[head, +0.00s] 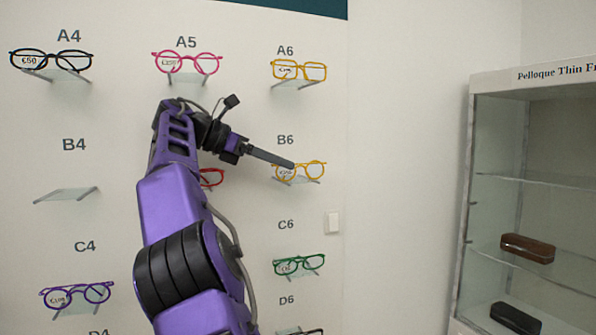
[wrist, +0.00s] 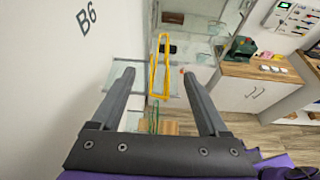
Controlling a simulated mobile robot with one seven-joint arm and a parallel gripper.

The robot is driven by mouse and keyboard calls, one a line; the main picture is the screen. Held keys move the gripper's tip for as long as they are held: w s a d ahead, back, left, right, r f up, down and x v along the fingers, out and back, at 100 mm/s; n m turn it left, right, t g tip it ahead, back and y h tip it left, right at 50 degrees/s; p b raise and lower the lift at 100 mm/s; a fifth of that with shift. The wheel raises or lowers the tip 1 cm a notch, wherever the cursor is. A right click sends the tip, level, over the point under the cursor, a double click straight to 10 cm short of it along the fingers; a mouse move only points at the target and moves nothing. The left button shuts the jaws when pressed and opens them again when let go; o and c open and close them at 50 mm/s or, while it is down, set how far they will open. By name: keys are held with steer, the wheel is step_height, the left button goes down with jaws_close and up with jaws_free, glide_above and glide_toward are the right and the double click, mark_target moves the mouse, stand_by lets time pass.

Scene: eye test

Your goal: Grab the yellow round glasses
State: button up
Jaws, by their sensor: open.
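The yellow round glasses (head: 304,170) sit on a small clear shelf under the label B6 in the head view, with a price tag on one lens. In the wrist view the yellow glasses (wrist: 168,66) show nearly edge-on as a narrow frame, between and a little beyond the fingertips. My gripper (head: 291,164) reaches in from the left, its finger overlapping the left lens in the head view. In the wrist view my gripper (wrist: 158,76) is open, one finger on each side of the glasses with gaps. I cannot tell whether a finger touches them.
Yellow squarish glasses (head: 299,71) sit above at A6, green glasses (head: 299,265) below at C6. Red glasses (head: 211,178) are partly hidden behind my arm. A glass cabinet (head: 470,190) stands at the right.

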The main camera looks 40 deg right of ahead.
mark_target(297, 166)
steer(key=x, duration=0.5)
steer(key=shift+w+d+r+b, duration=0.1)
steer(key=shift+d+r+b, duration=0.05)
steer(key=shift+d+b, duration=0.2)
jaws_close()
